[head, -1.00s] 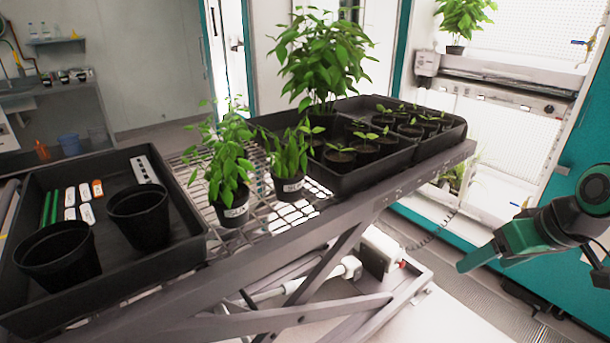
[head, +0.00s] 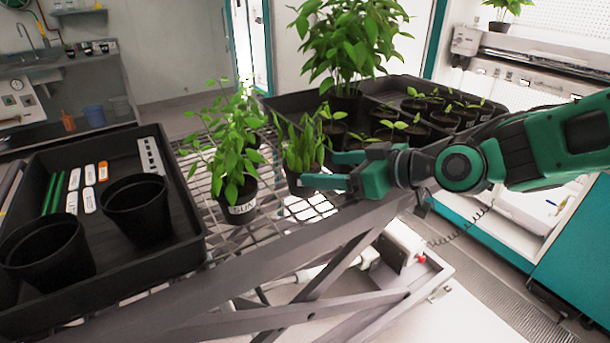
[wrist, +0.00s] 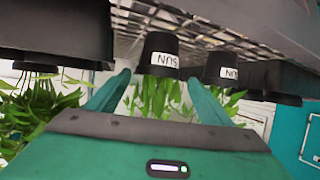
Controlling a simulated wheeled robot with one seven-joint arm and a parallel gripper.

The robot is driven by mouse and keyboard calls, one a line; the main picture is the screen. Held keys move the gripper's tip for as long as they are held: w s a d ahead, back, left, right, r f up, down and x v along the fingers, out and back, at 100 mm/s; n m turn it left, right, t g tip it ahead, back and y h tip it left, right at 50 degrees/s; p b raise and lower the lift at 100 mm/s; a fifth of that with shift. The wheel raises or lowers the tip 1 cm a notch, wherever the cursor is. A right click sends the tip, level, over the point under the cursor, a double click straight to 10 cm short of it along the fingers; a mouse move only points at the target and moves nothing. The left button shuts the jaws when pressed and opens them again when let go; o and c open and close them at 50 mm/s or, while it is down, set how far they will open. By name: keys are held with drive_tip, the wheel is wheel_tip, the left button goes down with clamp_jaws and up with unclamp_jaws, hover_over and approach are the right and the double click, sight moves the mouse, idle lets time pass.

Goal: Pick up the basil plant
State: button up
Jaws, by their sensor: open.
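The left one (head: 228,165) is bushy with broad leaves and a white "SUN" label; the right one (head: 303,150) has narrower, upright leaves. Labels do not tell which is the basil. My gripper (head: 319,170) is open and empty, at the right of the upright-leaved plant, its lower finger overlapping the pot's edge in the picture. In the upside-down wrist view, a SUN-labelled pot (wrist: 160,54) lies ahead between the fingers (wrist: 158,77), apart from them. A second SUN pot (wrist: 222,69) shows to its right.
A black tray (head: 178,250) with two empty pots, labels and green sticks is at left. A seedling tray (head: 280,103) with a large leafy plant (head: 350,50) stands behind my gripper. The rack has bare mesh around the pots.

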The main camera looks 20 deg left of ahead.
sight(303, 167)
drive_tip(key=shift+x, duration=3)
drive_tip(key=shift+w+d+f, duration=0.1)
drive_tip(key=shift+w, duration=0.1)
drive_tip(key=c, duration=0.9)
